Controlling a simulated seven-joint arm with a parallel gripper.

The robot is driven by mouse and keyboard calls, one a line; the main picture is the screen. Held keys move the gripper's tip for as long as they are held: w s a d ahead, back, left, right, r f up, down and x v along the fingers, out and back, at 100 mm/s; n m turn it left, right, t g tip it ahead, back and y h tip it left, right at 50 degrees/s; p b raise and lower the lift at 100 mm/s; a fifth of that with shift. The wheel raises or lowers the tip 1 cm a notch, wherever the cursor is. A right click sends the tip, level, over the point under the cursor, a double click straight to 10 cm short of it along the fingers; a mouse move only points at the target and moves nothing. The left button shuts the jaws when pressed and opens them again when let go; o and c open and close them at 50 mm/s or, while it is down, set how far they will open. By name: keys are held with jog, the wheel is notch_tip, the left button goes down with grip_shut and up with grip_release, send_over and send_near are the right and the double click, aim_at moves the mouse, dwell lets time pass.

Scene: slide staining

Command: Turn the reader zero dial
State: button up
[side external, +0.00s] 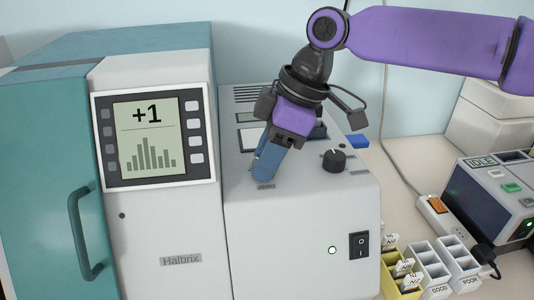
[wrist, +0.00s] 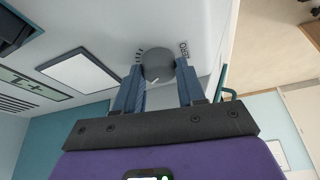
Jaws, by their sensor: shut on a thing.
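The zero dial (wrist: 158,62) is a round grey knob with a white pointer mark, seen in the wrist view between my two blue fingers. A ZERO label is printed beside it. My gripper (side external: 265,172) points down onto the top of the white reader (side external: 300,220), and its fingers are shut on the dial. In the side view the fingers hide the dial, with the ZERO label just in front of them. The reader's screen (side external: 147,136) shows +1 above a bar chart.
A second, black dial (side external: 334,160) stands to the right on the reader's top. A power switch (side external: 359,246) is on its front. Slide racks (side external: 430,268) and a grey device (side external: 492,200) marked IDLE stand at the right. A teal door handle (side external: 83,232) is at the left.

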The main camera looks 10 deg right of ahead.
jog(key=shift+n+g, duration=0.3)
jog(key=shift+n, duration=0.5)
jog(key=o, duration=1)
jog(key=v, duration=1.2)
jog(key=shift+w+r, duration=0.1)
jog(key=shift+w, duration=0.05)
jog(key=s+d+f+m+h, duration=0.1)
jog(key=s+d+f, duration=0.6)
jog(key=d, duration=0.5)
jog(key=s+d+f+m+h, duration=0.1)
jog(key=s+d+f+m, duration=0.1)
jog(key=s+d+f, duration=0.6)
jog(key=s+d+f+m+h, duration=0.2)
jog(key=s+d+f, duration=0.6)
jog(key=d, duration=0.9)
jog(key=shift+s+f, duration=0.15)
jog(key=shift+s, duration=0.75)
